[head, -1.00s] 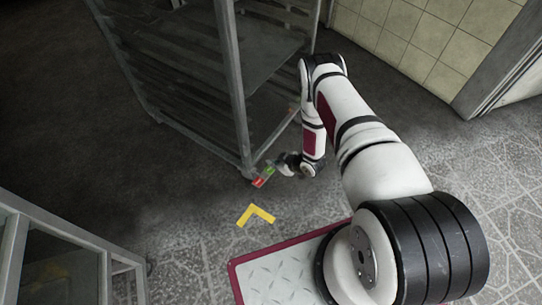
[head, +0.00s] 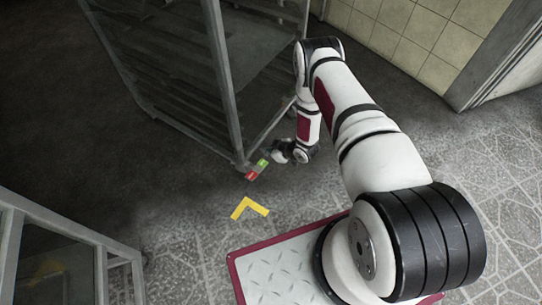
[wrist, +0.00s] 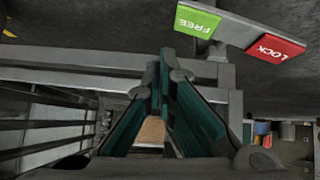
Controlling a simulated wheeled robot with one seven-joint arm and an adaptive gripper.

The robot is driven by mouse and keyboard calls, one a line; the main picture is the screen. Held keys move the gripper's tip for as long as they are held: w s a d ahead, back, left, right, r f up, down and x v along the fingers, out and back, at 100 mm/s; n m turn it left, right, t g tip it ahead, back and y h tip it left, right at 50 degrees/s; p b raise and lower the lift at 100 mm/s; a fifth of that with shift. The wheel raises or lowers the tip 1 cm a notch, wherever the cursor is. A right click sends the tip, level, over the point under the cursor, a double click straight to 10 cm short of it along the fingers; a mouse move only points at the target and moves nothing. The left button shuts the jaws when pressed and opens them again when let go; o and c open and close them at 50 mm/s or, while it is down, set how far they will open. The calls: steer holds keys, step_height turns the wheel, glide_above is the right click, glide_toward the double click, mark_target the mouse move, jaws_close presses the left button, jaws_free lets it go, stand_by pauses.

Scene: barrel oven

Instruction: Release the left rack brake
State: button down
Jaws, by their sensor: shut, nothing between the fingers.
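The brake pedal (head: 257,169) sits at the foot of the tall metal rack's (head: 222,80) near corner, close to the floor. It has a green end and a red end. In the wrist view the pedal (wrist: 238,38) is a grey bar with a green FREE patch (wrist: 197,22) and a red LOCK patch (wrist: 275,48). My gripper (head: 270,154) is low beside the pedal, near its green end. In the wrist view my gripper's dark green fingers (wrist: 165,68) meet at the tips, just below the FREE patch in the picture. I cannot tell whether they touch the pedal.
A yellow corner mark (head: 250,208) is on the floor in front of the pedal. Another metal frame (head: 70,235) stands at the lower left. A tiled wall (head: 400,35) runs behind at the right. Open floor lies left of the yellow mark.

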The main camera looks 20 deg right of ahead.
steer(key=w+d+p+v, duration=0.1)
steer(key=p+v, duration=0.3)
steer(key=v, duration=0.6)
steer(key=shift+w+d+r, duration=0.2)
steer(key=shift+d+r, duration=0.05)
steer(key=shift+d, duration=0.15)
